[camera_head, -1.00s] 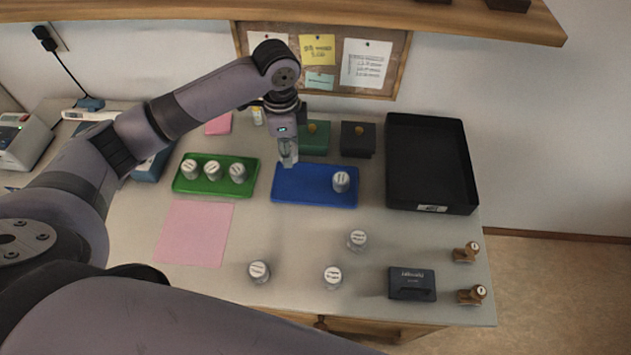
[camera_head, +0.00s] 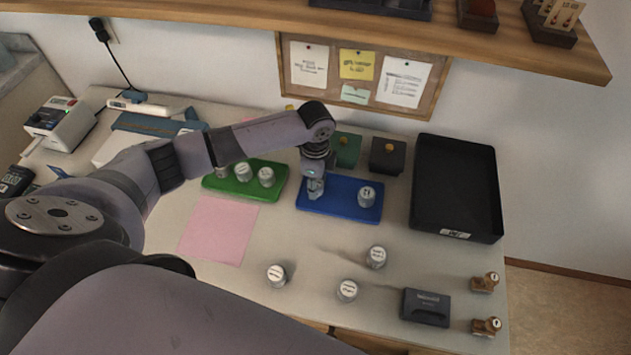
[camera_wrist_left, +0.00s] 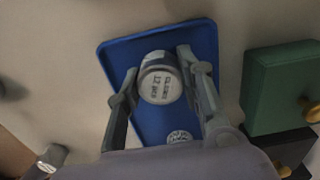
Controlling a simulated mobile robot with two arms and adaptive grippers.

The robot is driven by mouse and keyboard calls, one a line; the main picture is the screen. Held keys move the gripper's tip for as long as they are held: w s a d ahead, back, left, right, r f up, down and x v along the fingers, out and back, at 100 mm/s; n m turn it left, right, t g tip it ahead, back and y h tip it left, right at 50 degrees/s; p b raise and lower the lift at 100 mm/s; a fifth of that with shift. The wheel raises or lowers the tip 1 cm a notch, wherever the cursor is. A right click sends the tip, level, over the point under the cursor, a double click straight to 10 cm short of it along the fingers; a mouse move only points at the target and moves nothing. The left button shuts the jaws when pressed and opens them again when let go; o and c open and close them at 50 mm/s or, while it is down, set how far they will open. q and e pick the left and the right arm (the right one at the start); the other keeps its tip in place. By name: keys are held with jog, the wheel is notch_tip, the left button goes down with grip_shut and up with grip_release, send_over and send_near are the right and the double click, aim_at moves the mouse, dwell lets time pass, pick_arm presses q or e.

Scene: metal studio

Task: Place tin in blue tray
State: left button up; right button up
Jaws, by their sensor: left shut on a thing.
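My left gripper (camera_head: 315,192) points down at the left part of the blue tray (camera_head: 345,209). In the left wrist view it (camera_wrist_left: 160,95) is shut on a tin (camera_wrist_left: 160,85) with a white, printed lid, its fingers on either side. The held tin is over the blue tray (camera_wrist_left: 118,53); I cannot tell whether it touches the tray floor. In the head view the gripper mostly hides it. Another tin (camera_head: 366,196) stands upright in the tray's right part and shows in the wrist view (camera_wrist_left: 180,137). My right gripper is not in view.
A green tray (camera_head: 225,186) with several tins is left of the blue one. Loose tins (camera_head: 376,256) stand in front. Green (camera_head: 346,150) and dark (camera_head: 387,157) boxes stand behind; a black tray (camera_head: 458,190) is at right. A pink sheet (camera_head: 220,230) lies at left.

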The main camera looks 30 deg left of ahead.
pick_arm(q)
jog(key=shift+f, duration=0.15)
jog(key=o, duration=1.2)
jog(key=shift+c, duration=0.2)
notch_tip(320, 180, up, 12)
jog(key=shift+r+b, duration=0.2)
jog(key=shift+b, duration=0.25)
jog(key=shift+f, duration=0.1)
